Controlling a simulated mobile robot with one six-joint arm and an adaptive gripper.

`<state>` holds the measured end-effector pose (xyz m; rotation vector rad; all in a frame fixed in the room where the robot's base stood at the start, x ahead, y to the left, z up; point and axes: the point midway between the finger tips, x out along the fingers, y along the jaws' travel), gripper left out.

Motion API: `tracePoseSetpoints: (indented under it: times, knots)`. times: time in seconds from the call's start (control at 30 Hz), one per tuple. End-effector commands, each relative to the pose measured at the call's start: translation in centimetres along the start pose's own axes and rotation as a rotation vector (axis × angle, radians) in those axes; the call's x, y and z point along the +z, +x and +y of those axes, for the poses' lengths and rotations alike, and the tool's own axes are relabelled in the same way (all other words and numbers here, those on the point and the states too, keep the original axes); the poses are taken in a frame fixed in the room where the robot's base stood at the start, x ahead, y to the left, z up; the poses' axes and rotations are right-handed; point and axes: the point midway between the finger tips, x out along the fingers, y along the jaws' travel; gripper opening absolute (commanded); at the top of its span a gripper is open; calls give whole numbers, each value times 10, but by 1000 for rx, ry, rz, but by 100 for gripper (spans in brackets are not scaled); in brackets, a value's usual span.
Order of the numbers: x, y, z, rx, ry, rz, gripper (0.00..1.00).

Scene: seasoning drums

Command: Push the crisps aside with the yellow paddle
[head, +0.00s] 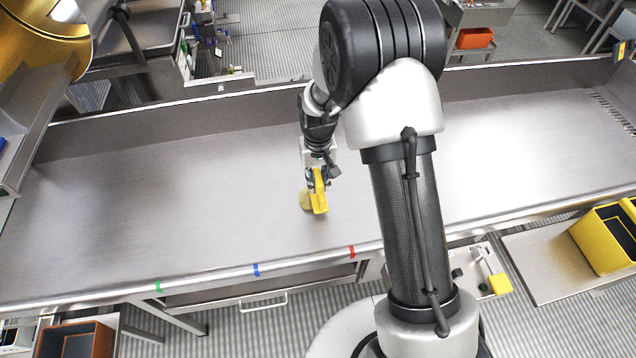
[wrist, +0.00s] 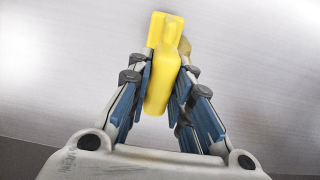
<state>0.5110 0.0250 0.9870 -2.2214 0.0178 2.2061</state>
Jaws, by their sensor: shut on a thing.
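The yellow paddle (head: 320,204) is in my gripper (head: 317,180), low over the metal trough table near its middle. In the wrist view my gripper (wrist: 162,78) is shut on the paddle's handle, and the paddle (wrist: 162,50) points away from the jaws. A small dull-yellow patch, which looks like the crisps (head: 305,199), lies on the table just left of the paddle and is partly hidden by it. It also shows in the wrist view as crisps (wrist: 185,46) peeking out right of the paddle. I cannot tell whether the paddle touches them.
The metal table (head: 170,200) is bare to both sides. Its front edge carries green (head: 158,286), blue (head: 256,270) and red (head: 351,252) marks. A raised wall runs along the back. A golden drum (head: 35,30) hangs at upper left. A yellow bin (head: 602,262) stands at right.

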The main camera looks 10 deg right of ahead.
Motion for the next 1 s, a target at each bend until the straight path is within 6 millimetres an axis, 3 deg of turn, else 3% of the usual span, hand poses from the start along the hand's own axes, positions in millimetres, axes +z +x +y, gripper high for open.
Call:
tracePoseSetpoints:
  times: [0.53, 1.0]
  knots:
    - [0, -49, 2, 0, 0, -5, 0]
    - [0, -55, 2, 1, 0, -6, 0]
